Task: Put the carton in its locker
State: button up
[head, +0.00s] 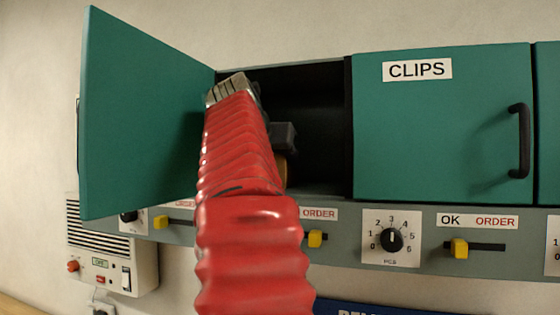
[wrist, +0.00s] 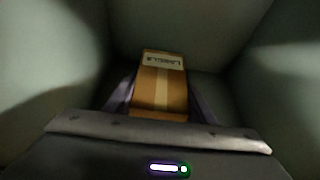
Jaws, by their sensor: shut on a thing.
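The carton (wrist: 158,92) is a brown box with a lighter tape strip and a white label, seen upside down, that seems to read LABELS. In the wrist view it lies between the fingers of my gripper (wrist: 160,104), which is shut on it. Dark walls surround it there. In the head view my red-sleeved arm reaches into the open locker (head: 320,130), whose inside is dark. The arm hides most of the gripper and carton; a small brownish patch shows beside the arm. I cannot tell whether the carton touches the locker floor.
The open locker's green door (head: 145,115) stands swung out to the left. A shut locker door marked CLIPS (head: 430,130) with a black handle is on the right. Below runs a grey panel with dials (head: 392,240) and yellow sliders (head: 459,249). A white wall box (head: 112,245) hangs lower left.

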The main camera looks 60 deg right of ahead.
jog(key=o, duration=1.4)
jog(key=shift+c, duration=0.2)
jog(key=shift+a+r, duration=0.2)
jog(key=shift+a, duration=0.1)
jog(key=v, duration=1.1)
jog(key=shift+a, duration=0.2)
jog(key=shift+r, duration=0.15)
